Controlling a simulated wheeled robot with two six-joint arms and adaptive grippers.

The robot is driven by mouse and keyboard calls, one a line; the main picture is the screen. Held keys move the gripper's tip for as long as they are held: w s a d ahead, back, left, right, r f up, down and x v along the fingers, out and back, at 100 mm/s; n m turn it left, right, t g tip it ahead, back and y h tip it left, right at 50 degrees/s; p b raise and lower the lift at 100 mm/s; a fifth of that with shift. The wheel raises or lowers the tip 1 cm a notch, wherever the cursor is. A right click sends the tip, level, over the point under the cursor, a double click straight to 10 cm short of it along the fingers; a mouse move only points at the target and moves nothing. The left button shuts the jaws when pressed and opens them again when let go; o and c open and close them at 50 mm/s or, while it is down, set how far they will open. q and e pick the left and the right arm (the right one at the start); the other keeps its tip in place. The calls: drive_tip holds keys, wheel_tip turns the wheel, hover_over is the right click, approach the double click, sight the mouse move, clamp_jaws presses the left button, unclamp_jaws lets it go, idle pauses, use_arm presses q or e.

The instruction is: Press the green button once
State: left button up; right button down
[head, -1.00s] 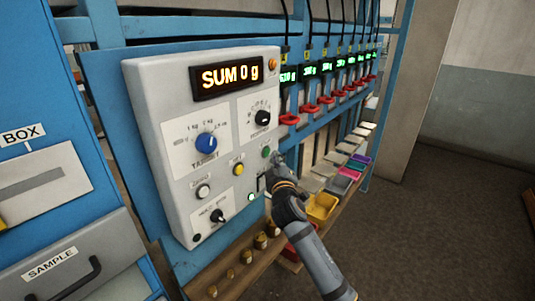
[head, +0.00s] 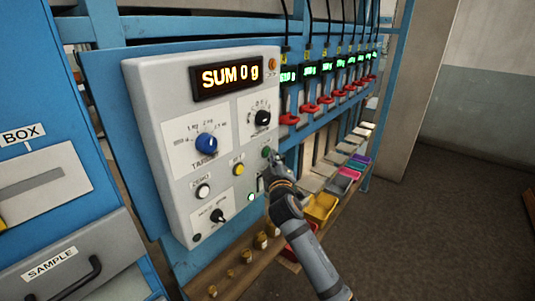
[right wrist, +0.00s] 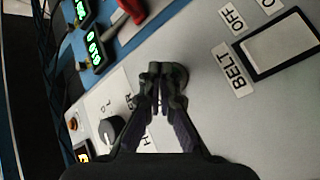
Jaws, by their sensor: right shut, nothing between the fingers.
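The green button (head: 266,152) is on the right side of the grey control panel (head: 180,80), below the black knob. My right gripper (head: 273,157) comes up from the lower right, its tips right beside the button and partly overlapping it in the head view. In the right wrist view the gripper (right wrist: 161,70) is shut and empty, pointing at the grey panel face. The button does not show there; the fingers may hide it. I cannot tell whether the tips touch it. My left gripper is not in view.
The panel display (head: 228,77) reads SUM 0 g. A yellow button (head: 239,169), a white button (head: 203,191) and a blue knob (head: 207,143) are close by. Red clamps and coloured bins (head: 320,207) stand right of the panel. A BELT switch (right wrist: 280,45) shows in the wrist view.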

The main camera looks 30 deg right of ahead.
drive_tip(key=shift+w+a, duration=0.15)
drive_tip(key=shift+w, duration=0.2)
idle(0.7)
idle(0.4)
drive_tip(key=shift+s+d, duration=0.3)
drive_tip(key=shift+s, duration=0.5)
drive_tip(key=s, duration=0.1)
drive_tip(key=s+d, duration=0.1)
drive_tip(key=s, duration=0.1)
drive_tip(key=s+d, duration=0.1)
drive_tip(key=shift+s, duration=0.25)
idle(0.5)
